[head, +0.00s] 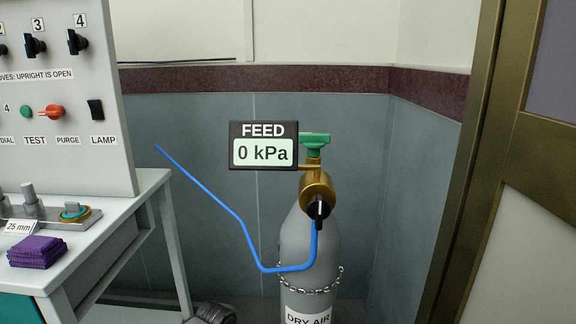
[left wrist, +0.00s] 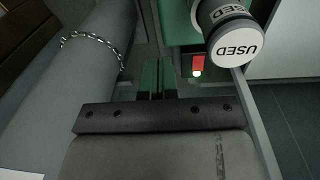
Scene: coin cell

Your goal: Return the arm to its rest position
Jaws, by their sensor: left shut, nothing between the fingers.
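My left gripper (left wrist: 157,80) shows only in the left wrist view. Its green fingers are together with nothing between them. In that view the grey cylinder with its chain (left wrist: 92,40) stands to the left of the fingers, and I see no contact. The head view shows neither gripper. There the dry air cylinder (head: 310,255) stands in the corner, with a brass regulator (head: 317,187), a green handle (head: 314,141) and a blue hose (head: 205,188). The gauge sign (head: 263,130) reads FEED 0 kPa.
A white bench (head: 150,190) with a control panel (head: 85,110) stands at left, with folded purple cloth (head: 36,252) on it. A brown door frame (head: 478,150) is at right. In the wrist view, a container labelled USED (left wrist: 237,45) and a red switch (left wrist: 198,62) are to the right.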

